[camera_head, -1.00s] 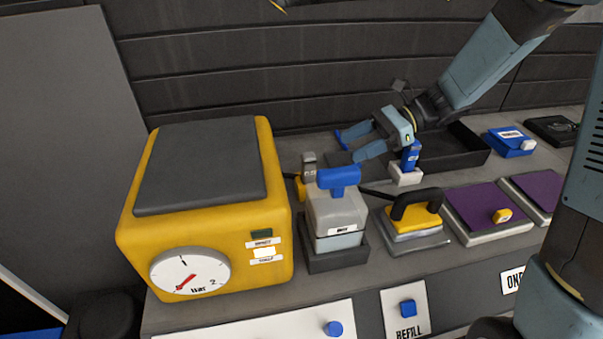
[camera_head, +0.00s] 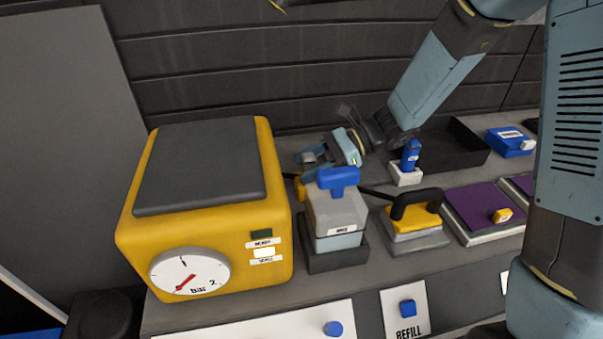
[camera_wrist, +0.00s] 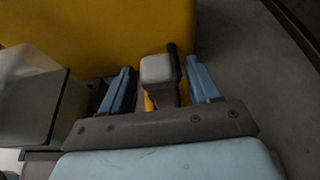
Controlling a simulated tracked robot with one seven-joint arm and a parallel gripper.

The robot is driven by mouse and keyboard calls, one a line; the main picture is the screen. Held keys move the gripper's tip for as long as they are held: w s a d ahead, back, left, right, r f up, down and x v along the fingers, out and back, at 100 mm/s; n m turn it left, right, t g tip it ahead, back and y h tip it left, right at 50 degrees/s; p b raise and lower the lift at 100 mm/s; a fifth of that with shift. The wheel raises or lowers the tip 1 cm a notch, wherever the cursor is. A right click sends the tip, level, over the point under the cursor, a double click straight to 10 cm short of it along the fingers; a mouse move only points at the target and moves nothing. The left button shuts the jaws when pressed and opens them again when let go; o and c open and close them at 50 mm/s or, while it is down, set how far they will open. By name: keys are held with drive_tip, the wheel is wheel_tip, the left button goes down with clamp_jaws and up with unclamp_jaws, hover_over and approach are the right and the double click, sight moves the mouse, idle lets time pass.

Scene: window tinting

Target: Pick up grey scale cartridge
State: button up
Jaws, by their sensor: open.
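A small grey block (camera_wrist: 158,71), which looks like the grey scale cartridge, stands beside the yellow machine, with a dark part at its right and yellow below it. In the wrist view it lies between the two blue fingers of my gripper (camera_wrist: 160,66), with gaps at both sides. In the head view my gripper (camera_head: 316,160) is low over the bench at the machine's right rear. The block there is partly hidden by the fingers and the grey bottle in front.
The yellow machine (camera_head: 205,230) with a gauge stands close on the left. A grey bottle with a blue top (camera_head: 337,212) stands in front of my gripper. A yellow iron (camera_head: 413,228), a blue-capped item (camera_head: 410,158) and a black tray (camera_head: 455,150) are to the right.

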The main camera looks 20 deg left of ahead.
drive_tip(key=shift+x, duration=1.1)
drive_tip(key=shift+c, duration=0.4)
drive_tip(key=c, duration=1)
drive_tip(key=shift+r, duration=0.2)
